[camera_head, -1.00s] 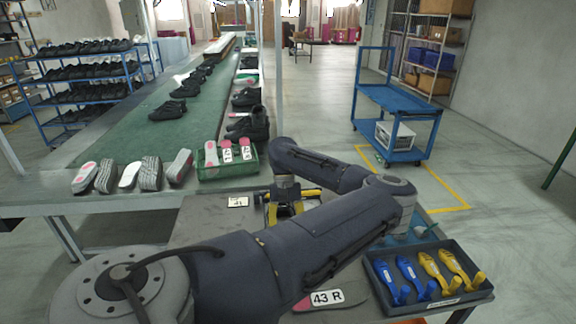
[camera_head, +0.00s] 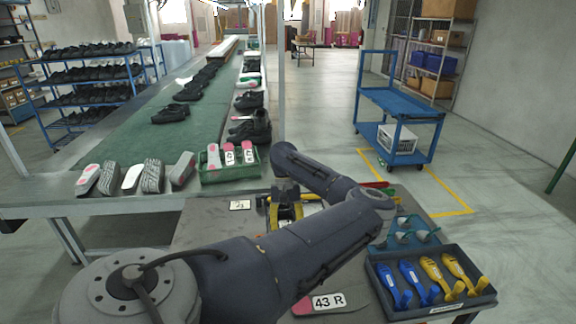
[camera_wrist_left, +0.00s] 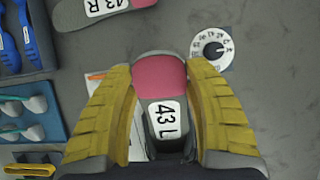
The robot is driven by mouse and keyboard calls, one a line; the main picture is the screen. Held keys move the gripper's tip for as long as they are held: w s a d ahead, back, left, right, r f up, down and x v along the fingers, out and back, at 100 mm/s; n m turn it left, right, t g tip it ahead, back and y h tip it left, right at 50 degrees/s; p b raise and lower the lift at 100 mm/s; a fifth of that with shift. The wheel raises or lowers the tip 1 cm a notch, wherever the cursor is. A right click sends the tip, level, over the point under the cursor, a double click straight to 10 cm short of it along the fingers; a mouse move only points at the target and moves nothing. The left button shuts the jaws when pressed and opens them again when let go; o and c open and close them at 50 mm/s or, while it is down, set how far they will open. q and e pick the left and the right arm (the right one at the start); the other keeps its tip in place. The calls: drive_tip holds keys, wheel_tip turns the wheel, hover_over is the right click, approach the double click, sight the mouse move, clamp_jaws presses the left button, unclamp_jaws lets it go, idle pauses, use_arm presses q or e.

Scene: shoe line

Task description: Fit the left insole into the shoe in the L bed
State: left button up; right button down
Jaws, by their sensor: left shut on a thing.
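My left gripper (camera_head: 286,212) is over the grey work table, partly hidden behind my own arm in the head view. In the left wrist view its yellow fingers (camera_wrist_left: 160,110) are closed on the sides of the left insole (camera_wrist_left: 164,118), which is grey with a pink pad and a "43 L" label. The insole's near end is hidden by the gripper. The right insole (camera_head: 328,303), labelled "43 R", lies on the table and also shows in the left wrist view (camera_wrist_left: 100,8). I cannot make out the L bed or its shoe. My right gripper is not in view.
A dark tray (camera_head: 385,305) holds blue and yellow shoehorns at the right. Beside it is a teal tray (camera_head: 392,242). A green crate (camera_head: 205,178) of insoles stands at the conveyor's edge, near a row of shoe soles. A round dial (camera_wrist_left: 212,48) lies near the gripper.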

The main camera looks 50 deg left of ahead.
use_arm(q)
drive_tip(key=shift+t+y, duration=0.3)
drive_tip(key=shift+y, duration=0.2)
drive_tip(key=shift+w+a+f, duration=0.4)
drive_tip(key=shift+w+a, duration=0.15)
drive_tip(key=shift+a, duration=0.25)
drive_tip(key=shift+w+a+f, duration=0.35)
drive_tip(key=shift+w+a, duration=0.15)
drive_tip(key=shift+a, duration=0.35)
drive_tip(key=shift+w+a+f, duration=0.4)
drive_tip(key=shift+w+a, duration=0.15)
drive_tip(key=shift+a, duration=0.25)
drive_tip(key=shift+f, duration=0.7)
drive_tip(key=shift+f+y, duration=0.1)
drive_tip(key=shift+y, duration=0.2)
drive_tip(key=o, duration=1.1)
drive_tip(key=shift+r, duration=0.2)
drive_tip(key=shift+r, duration=1.3)
drive_tip(key=shift+r, duration=0.1)
